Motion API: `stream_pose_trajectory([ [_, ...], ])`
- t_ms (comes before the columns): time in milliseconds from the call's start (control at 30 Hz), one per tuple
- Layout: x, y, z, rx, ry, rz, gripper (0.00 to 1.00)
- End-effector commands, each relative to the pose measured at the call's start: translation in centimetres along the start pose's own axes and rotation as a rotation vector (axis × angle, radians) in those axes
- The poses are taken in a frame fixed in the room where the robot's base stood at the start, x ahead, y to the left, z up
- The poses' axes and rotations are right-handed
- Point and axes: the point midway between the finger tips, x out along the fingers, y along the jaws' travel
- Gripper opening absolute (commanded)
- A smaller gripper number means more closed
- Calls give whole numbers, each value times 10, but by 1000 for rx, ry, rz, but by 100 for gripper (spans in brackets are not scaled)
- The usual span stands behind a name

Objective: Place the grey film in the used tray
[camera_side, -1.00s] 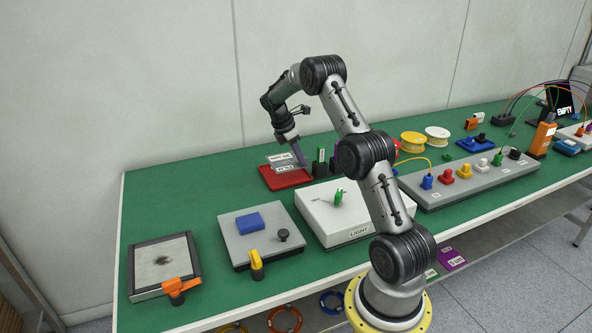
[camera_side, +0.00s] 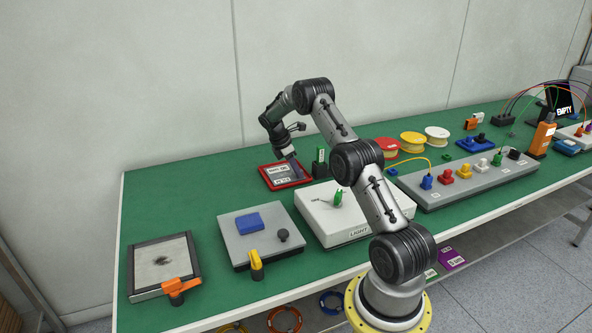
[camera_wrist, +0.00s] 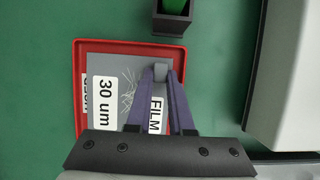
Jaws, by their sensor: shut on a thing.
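The grey film (camera_wrist: 112,64) bears "30 um" and "FILM" labels and pale scratch marks. It lies inside the outline of the red tray (camera_wrist: 77,75), looking flat and near the tray floor; I cannot tell if it rests fully. A label at the tray's left, partly covered by the film, is only partly readable. My gripper (camera_wrist: 163,74), with purple fingers, is shut on the film's small grey tab at its right side. In the side view my gripper (camera_side: 296,174) points down at the right part of the tray (camera_side: 264,179).
A black holder with a green item (camera_side: 320,160) stands close beside the tray. The white light box (camera_side: 340,222) is nearer the front, with a green clip on it. A grey panel with a blue block (camera_side: 250,222) is left of it. Bare green bench lies left of the tray.

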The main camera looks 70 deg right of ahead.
Motion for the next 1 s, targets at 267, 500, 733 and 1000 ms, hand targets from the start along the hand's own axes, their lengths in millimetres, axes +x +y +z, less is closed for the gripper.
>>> stream_pose_trajectory([
  [267,2,0,-1,0,0,1,50],
  [500,2,0,-1,0,0,0,50],
  [733,-22,1,0,0,1,3,50],
  [1000,-78,1,0,0,1,4,50],
])
